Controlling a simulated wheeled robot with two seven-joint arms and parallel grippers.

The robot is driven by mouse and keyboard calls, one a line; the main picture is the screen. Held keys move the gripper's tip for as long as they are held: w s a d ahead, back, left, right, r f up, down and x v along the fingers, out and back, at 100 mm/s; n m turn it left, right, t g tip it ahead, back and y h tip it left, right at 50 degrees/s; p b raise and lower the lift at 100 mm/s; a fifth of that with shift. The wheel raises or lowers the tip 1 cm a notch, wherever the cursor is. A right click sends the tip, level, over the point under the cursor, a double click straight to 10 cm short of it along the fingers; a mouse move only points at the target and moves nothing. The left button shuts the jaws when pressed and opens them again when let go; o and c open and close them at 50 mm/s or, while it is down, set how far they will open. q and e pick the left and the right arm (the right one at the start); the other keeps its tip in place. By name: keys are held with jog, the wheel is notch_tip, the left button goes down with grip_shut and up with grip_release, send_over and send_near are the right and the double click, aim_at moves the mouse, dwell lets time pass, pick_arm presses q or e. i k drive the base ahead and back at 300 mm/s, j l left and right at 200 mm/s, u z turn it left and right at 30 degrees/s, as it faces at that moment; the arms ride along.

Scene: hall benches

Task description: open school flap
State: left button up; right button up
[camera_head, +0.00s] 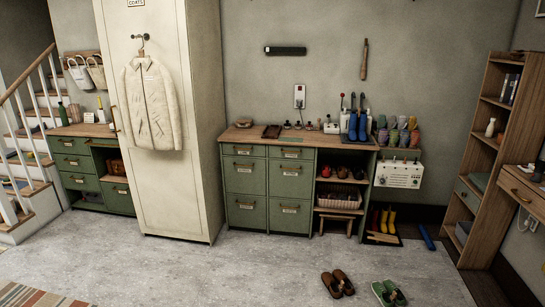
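A green cabinet (266,206) with a wooden top stands against the back wall in the middle. Its front has two columns of closed green fronts, each with a small pale label and a handle. The labels are too small to read, so I cannot tell which front is the school flap. A second green cabinet (82,181) with closed fronts stands at the left, partly hidden by the tall white closet. Neither of my grippers is in view.
The white closet (201,130) carries a hanging cream jacket (151,105). Open shelves beside the middle cabinet hold shoes and a basket (339,200). Brown slippers (338,284) and green shoes (389,293) lie on the grey floor. A wooden shelf (481,190) stands right. Floor before the cabinet is clear.

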aim_at(246, 175)
jog(key=i+j+u, duration=0.35)
jog(key=i, duration=0.55)
jog(key=i+u, duration=0.3)
jog(key=i, duration=0.6)
